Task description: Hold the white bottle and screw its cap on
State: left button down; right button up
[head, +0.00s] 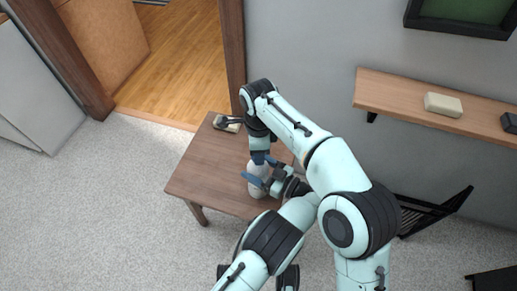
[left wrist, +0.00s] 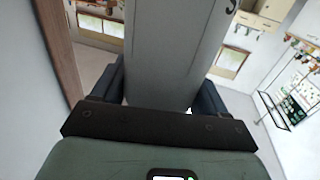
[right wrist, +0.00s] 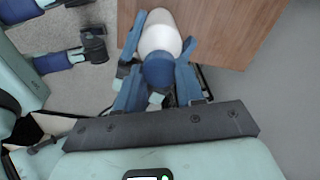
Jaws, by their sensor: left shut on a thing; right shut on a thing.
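The white bottle (head: 257,168) is over the small brown table, partly hidden by my grippers in the head view. My left gripper (head: 259,182) comes from the side and is shut on the bottle's body, which fills the middle of the left wrist view (left wrist: 168,50). My right gripper (head: 261,157) points down from above the bottle. In the right wrist view it is shut on a round blue cap (right wrist: 159,71), with the white bottle (right wrist: 160,36) showing just beyond it. I cannot tell whether the cap's thread is engaged, or whether the bottle touches the table.
The brown table (head: 205,165) has a bare left part. A small pale item with a dark part (head: 227,123) lies at its back edge. A wall shelf (head: 400,95) at right holds a pale block (head: 443,105). A black rack-like object (head: 437,212) stands below it.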

jog(key=m, duration=0.9)
jog(key=shift+s+m, duration=0.1)
jog(key=shift+m, duration=0.2)
jog(key=m, duration=0.3)
jog(key=o, duration=1)
jog(key=shift+r, duration=2.3)
